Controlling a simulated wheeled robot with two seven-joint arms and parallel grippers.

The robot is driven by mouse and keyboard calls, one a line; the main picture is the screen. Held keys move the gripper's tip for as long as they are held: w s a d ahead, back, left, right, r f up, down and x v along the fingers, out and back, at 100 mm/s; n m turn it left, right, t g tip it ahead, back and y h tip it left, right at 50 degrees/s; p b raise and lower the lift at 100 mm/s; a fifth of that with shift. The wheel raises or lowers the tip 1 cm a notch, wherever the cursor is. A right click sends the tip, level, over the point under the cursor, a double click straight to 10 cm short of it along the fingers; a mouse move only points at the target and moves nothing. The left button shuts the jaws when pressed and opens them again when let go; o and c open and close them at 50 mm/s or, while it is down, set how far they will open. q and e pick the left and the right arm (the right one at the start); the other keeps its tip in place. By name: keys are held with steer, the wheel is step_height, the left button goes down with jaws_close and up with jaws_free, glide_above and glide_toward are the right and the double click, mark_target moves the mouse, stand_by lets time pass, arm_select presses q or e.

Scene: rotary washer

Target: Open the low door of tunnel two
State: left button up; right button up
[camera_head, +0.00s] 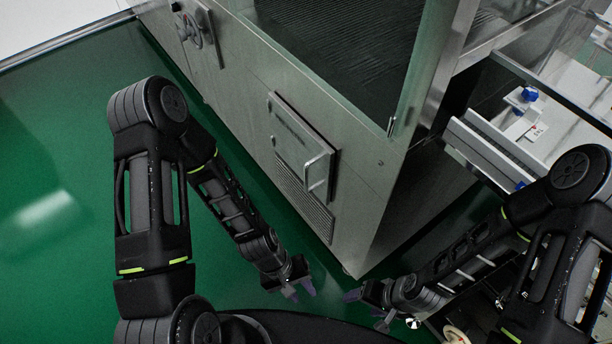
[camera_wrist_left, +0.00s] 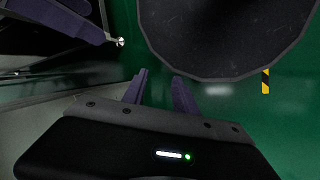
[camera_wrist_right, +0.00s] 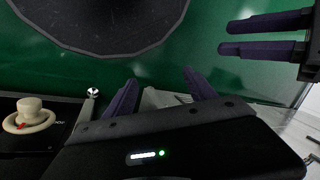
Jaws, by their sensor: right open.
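A small low door (camera_head: 303,138) is set in the lower side of the steel washer cabinet and looks closed. It has a pale bar handle (camera_head: 316,172) at its right edge. My left gripper (camera_head: 299,290) points down near the cabinet's foot, below and apart from the door. It is open and empty, its purple fingers a little apart in the left wrist view (camera_wrist_left: 160,78). My right gripper (camera_head: 364,308) is right of it, also low, open and empty, as the right wrist view shows (camera_wrist_right: 160,76). Neither gripper touches the door. No tunnel number is readable.
A louvred vent (camera_head: 303,205) lies below the door. A valve handwheel (camera_head: 190,30) sits higher on the cabinet's left. A dark window (camera_head: 340,50) is above. Green floor (camera_head: 60,200) is clear at left. A frame with white rails (camera_head: 490,150) stands at right.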

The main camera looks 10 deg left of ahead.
mark_target(306, 189)
steer(key=o, duration=0.3)
step_height(306, 189, down, 5)
steer(key=b, duration=0.3)
steer(key=shift+b, duration=0.3)
arm_select(q)
steer(key=w+f+n+t+h+b, duration=0.15)
steer(key=w+n+h+b, duration=0.4)
steer(key=w+n, duration=0.7)
arm_select(e)
steer(key=shift+o, duration=1.4)
step_height(306, 189, down, 4)
steer(key=shift+r+p, duration=0.1)
steer(key=shift+p, duration=0.75)
steer(key=shift+o, duration=0.7)
step_height(306, 189, down, 2)
steer(key=shift+f+b, duration=0.25)
steer(key=shift+b, duration=1)
arm_select(q)
steer(key=w+a+r+n+t+h, duration=0.4)
steer(key=w+a+r+n+t, duration=0.4)
steer(key=w+a, duration=0.4)
steer(key=w+r+t, duration=0.1)
steer(key=t, duration=0.1)
steer(key=shift+w+a+t+b, duration=0.2)
steer(key=shift+w+t+b, duration=0.1)
steer(key=shift+t, duration=0.05)
arm_select(e)
steer(key=shift+f, duration=0.25)
